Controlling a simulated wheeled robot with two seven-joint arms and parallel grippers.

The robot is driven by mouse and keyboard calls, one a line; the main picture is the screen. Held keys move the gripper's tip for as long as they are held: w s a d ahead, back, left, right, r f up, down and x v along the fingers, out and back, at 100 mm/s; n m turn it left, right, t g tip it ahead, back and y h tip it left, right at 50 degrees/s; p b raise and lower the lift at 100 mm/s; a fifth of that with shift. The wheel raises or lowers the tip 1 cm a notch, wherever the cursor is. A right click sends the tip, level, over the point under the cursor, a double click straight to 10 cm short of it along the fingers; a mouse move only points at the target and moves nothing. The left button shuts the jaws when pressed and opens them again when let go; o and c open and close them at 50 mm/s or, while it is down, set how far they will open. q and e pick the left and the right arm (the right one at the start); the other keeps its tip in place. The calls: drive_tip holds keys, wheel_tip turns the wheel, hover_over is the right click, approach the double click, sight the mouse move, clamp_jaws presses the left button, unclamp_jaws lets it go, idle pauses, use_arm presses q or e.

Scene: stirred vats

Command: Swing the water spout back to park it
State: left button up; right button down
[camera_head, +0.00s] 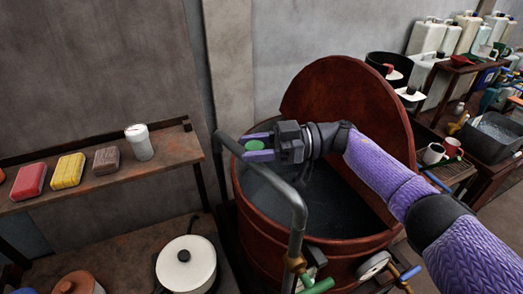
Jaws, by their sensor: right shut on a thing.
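The water spout (270,178) is a grey pipe. It rises at the front of the red-brown vat (262,228), bends, and runs back to the left over the vat's left rim. My right gripper (254,146) reaches in from the right across the vat, its fingers pointing left near the far part of the spout. It is shut on a small round green piece (254,145) between its fingers. I cannot tell whether this green piece joins the spout. My left gripper is not in view.
The vat holds dark liquid, and its half lid (350,92) stands raised behind my arm. A shelf (120,185) with coloured blocks and a white jar (139,142) is at left. A lidded white pot (187,264) stands in front. Crowded benches fill the right.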

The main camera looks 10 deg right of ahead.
drive_tip(key=shift+s+a+g, duration=0.1)
drive_tip(key=shift+a+g, duration=0.05)
drive_tip(key=shift+g, duration=0.25)
drive_tip(key=shift+c, duration=0.9)
unclamp_jaws()
drive_tip(key=shift+a, duration=0.1)
drive_tip(key=d+b, duration=0.4)
drive_tip(key=d, duration=0.6)
